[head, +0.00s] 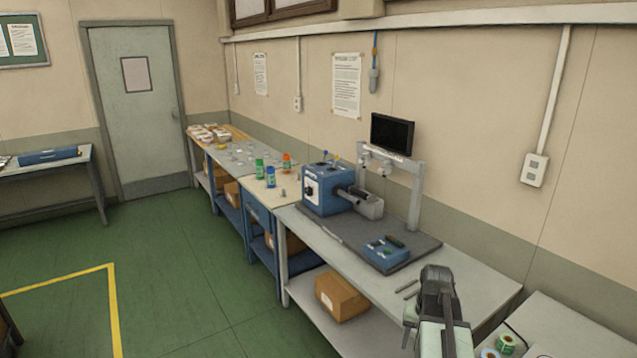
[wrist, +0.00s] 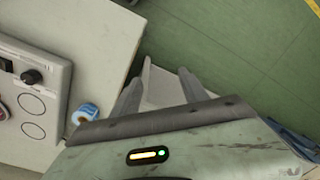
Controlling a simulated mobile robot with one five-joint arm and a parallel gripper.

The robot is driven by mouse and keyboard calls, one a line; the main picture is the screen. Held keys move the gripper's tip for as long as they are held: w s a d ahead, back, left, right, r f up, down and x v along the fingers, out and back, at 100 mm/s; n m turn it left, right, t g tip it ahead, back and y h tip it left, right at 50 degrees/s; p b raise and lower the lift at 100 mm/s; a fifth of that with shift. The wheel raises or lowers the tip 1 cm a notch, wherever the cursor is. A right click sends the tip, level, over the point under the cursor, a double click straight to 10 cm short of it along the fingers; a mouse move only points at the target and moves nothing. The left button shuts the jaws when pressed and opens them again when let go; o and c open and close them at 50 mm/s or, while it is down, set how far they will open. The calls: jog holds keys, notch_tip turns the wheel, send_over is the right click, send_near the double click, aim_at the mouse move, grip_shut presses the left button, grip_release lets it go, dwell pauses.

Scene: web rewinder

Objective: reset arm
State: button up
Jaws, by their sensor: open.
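My arm (head: 440,310) shows at the lower right of the head view, in front of the near end of the long workbench. In the wrist view my gripper (wrist: 160,88) has its two grey fingers spread apart with nothing between them. Beyond the fingers are a pale surface and green floor. The fingertips cannot be made out clearly in the head view.
The workbench (head: 345,262) runs along the right wall and holds a blue machine (head: 325,190), a monitor (head: 392,134) and a blue tray (head: 386,254). Label rolls (head: 506,343) lie at the lower right. A panel with a knob (wrist: 32,77) and a blue-and-white roll (wrist: 86,113) show in the wrist view. Green floor (head: 190,280) is open at left.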

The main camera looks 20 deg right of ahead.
jog(key=w+a+n, duration=0.2)
jog(key=a+n, duration=0.4)
jog(key=a, duration=2.3)
jog(key=shift+w+n+h, duration=0.25)
jog(key=shift+n+h, duration=0.05)
jog(key=shift+a, duration=0.15)
jog(key=c, duration=0.3)
jog(key=shift+c, duration=0.2)
